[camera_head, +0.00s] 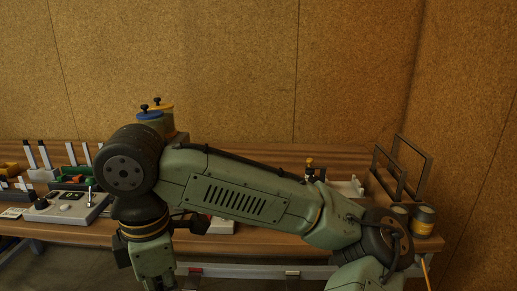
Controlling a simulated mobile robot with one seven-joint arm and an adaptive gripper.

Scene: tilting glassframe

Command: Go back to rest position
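My green arm (240,195) spans the picture in front of the workbench. Its large dark joint (125,172) is at the left, and another joint (385,238) is at the lower right. Both ends of the arm run out of the bottom edge. I cannot make out my gripper or its fingers. A small dark part (188,223) shows below the arm at the left, but I cannot tell what it is. Two dark upright frames (427,178) stand tilted at the right end of the bench, apart from the arm in the picture.
The wooden workbench (300,150) runs along a corkboard wall (240,70). A grey control box (65,207) and green and orange items (75,175) stand at the left. Blue-lidded (150,115) and yellow-lidded containers show behind the arm. Jars (424,220) stand at the right. The arm hides the bench middle.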

